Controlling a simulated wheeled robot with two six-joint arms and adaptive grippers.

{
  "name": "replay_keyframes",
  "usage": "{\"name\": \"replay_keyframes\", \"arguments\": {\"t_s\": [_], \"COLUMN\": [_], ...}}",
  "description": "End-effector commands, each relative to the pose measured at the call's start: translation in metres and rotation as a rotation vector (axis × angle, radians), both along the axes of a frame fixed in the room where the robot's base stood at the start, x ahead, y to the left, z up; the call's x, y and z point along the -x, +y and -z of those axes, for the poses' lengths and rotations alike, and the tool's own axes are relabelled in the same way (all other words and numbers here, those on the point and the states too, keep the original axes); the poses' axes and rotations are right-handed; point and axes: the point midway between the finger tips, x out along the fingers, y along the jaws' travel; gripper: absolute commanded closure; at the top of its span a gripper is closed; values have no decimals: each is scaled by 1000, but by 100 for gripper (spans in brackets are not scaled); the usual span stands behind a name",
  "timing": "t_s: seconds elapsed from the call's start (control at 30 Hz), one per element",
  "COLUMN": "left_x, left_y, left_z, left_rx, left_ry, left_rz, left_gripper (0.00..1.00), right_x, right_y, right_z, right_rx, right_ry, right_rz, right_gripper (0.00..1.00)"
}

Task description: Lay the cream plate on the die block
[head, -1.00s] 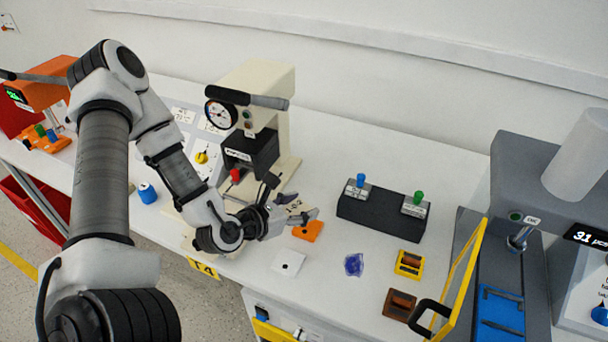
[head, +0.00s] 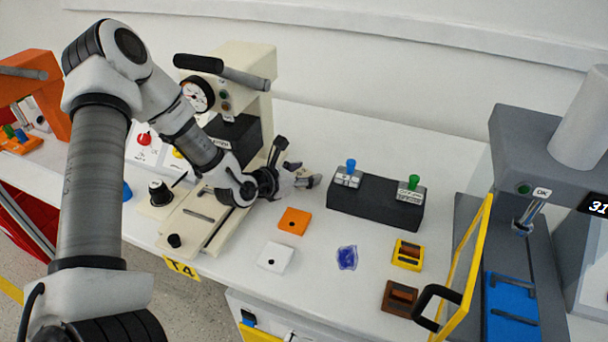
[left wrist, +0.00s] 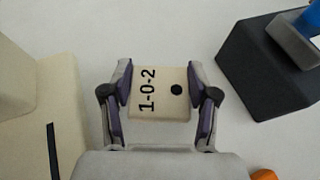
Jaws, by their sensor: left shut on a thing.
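The cream plate (left wrist: 160,92), marked "1-0-2" with a dark round hole, is between the fingers of my left gripper (left wrist: 160,98) in the left wrist view. The gripper is shut on it. In the head view my left gripper (head: 304,174) is above the white table, right of the cream press and left of the black block; the plate does not show clearly there. No block is labelled as the die block, so I cannot tell which it is. The black block (head: 375,205) carries a blue-topped and a green-topped piece. My right gripper is not in view.
The cream press (head: 225,208) stands left of the gripper. An orange plate (head: 293,221), a white plate (head: 275,257), a blue item (head: 347,258), and yellow (head: 407,254) and brown (head: 399,298) holders lie in front. A yellow-framed guard (head: 468,262) stands at right.

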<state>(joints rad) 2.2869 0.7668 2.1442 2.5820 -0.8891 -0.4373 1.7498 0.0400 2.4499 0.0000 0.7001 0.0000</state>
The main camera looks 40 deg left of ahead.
Motion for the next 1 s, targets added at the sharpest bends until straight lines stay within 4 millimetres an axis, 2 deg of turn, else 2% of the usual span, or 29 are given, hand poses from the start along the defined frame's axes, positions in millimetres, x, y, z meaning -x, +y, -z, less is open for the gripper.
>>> {"name": "replay_keyframes", "arguments": {"t_s": [0.17, 0.2, 0.23, 0.27, 0.53, 0.63, 0.77, 1.0], "left_x": [0, 0, 0, 0, 0, 1, 18, 57], "left_y": [0, 0, 0, 0, 0, 0, 4, 10], "left_z": [4, 3, 3, 3, 3, -3, -12, -31], "left_rx": [0, 0, 1, 1, 0, 1, 6, 7], "left_ry": [1, 0, 0, 0, 0, -1, 0, 0], "left_rz": [0, 0, 0, 0, 0, -1, -6, -6], "left_gripper": [75, 30, 19, 16, 16, 16, 16, 16], "right_x": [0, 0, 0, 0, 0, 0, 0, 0], "right_y": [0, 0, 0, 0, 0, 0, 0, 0], "right_z": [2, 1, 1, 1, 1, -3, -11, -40], "right_rx": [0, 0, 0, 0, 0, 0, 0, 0], "right_ry": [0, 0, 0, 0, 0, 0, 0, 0], "right_rz": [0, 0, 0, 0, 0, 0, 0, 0], "right_gripper": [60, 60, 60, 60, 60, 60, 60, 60]}}
